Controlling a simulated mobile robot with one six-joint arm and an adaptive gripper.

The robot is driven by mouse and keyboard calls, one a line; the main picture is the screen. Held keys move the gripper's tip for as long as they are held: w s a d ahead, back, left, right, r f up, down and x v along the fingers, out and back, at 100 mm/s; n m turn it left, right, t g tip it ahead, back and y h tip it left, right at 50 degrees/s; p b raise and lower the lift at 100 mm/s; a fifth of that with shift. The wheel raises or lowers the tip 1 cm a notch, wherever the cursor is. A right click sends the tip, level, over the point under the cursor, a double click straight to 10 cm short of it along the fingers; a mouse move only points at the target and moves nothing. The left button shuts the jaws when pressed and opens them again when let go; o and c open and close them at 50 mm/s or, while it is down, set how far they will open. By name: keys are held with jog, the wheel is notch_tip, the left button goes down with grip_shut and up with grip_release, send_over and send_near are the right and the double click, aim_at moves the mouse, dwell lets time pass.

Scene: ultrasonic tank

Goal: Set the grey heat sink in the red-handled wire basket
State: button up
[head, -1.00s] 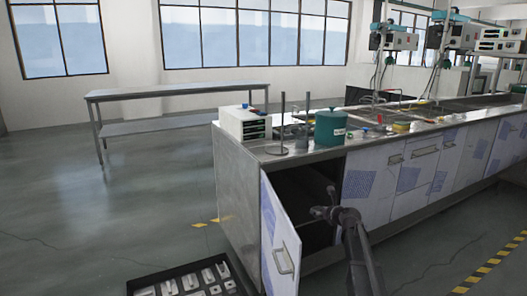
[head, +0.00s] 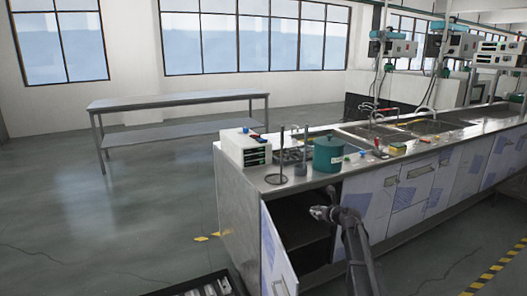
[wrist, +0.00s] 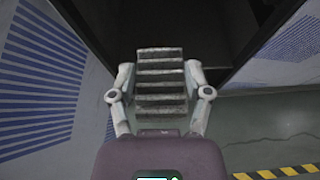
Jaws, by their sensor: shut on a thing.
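The grey heat sink (wrist: 160,84), a block with several flat fins, is between the fingers of my gripper (wrist: 160,93) in the wrist view. My gripper is shut on it, one finger at each side. In the head view my gripper (head: 320,213) is in front of the open, dark cabinet under the bench, below the bench top. The heat sink is too small to make out clearly there. I cannot pick out the red-handled wire basket for sure; small red, yellow and blue items show on the bench top near the sinks.
The cabinet door (head: 273,255) stands open at the left. A teal pot (head: 328,155), a stand (head: 279,178) and a white box (head: 243,150) are on the bench top (head: 310,183). A black tray (head: 190,287) of parts is at the bottom edge.

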aim_at(319, 210)
notch_tip(319, 210, up, 23)
jog(key=p, duration=2.1)
jog(key=shift+f, duration=0.2)
jog(key=shift+d, duration=0.1)
